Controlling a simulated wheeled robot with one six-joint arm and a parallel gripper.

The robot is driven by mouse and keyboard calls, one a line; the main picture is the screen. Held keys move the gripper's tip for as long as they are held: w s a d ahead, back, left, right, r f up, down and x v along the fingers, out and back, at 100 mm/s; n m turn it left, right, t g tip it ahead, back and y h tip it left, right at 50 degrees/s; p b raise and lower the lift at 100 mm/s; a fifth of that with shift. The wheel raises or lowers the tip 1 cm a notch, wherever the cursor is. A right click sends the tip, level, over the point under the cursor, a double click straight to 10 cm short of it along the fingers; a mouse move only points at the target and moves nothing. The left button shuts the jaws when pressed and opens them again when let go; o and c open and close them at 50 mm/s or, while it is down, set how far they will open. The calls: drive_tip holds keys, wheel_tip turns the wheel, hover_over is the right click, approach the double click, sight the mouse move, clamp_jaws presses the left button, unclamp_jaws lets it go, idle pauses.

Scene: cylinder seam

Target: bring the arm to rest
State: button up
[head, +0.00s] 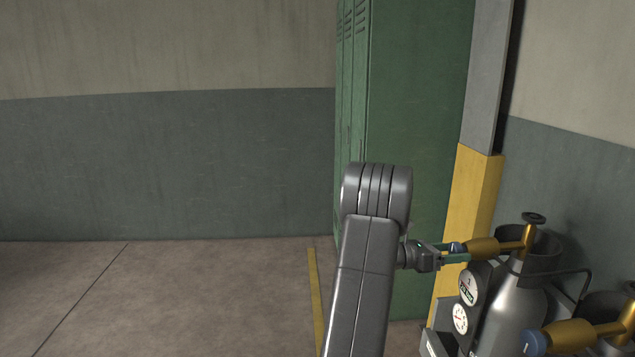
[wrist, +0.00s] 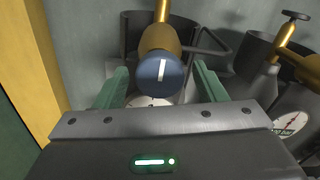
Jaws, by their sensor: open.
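My arm rises from the bottom of the head view, and my gripper (head: 458,251) points right at a brass regulator (head: 498,247) on a grey gas cylinder (head: 515,312). In the wrist view my gripper (wrist: 162,80) is open, with its two green fingers either side of a blue knob (wrist: 160,73) that has a white mark. Gaps show between the knob and both fingers. In the head view the knob (head: 457,248) is partly hidden by the fingers. I cannot tell how deep it sits between them.
A second cylinder's brass regulator (head: 570,336) with a blue knob (head: 533,342) is at the lower right. Green lockers (head: 420,110) and a yellow-and-grey post (head: 470,195) stand behind my arm. The floor (head: 190,300) to the left is clear.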

drive_tip(key=s+a, duration=0.1)
drive_tip(key=a, duration=1.3)
drive_tip(key=d, duration=0.9)
drive_tip(key=w+d, duration=0.1)
drive_tip(key=d, duration=0.4)
drive_tip(key=shift+d+f, duration=0.15)
drive_tip(key=shift+d, duration=0.15)
drive_tip(key=shift+a+f+m+b, duration=0.15)
drive_tip(key=shift+m+b, duration=0.35)
drive_tip(key=shift+b, duration=0.3)
drive_tip(key=shift+m+b, duration=0.8)
drive_tip(key=shift+b, duration=0.05)
drive_tip(key=m+b, duration=0.4)
drive_tip(key=shift+w, duration=0.1)
drive_tip(key=m+b, duration=0.9)
drive_tip(key=m, duration=0.1)
drive_tip(key=shift+w, duration=0.1)
drive_tip(key=m+b, duration=0.2)
drive_tip(key=m, duration=0.1)
drive_tip(key=shift+r+m, duration=0.3)
drive_tip(key=shift+r, duration=0.05)
drive_tip(key=shift+r+m, duration=0.1)
drive_tip(key=shift+m, duration=0.4)
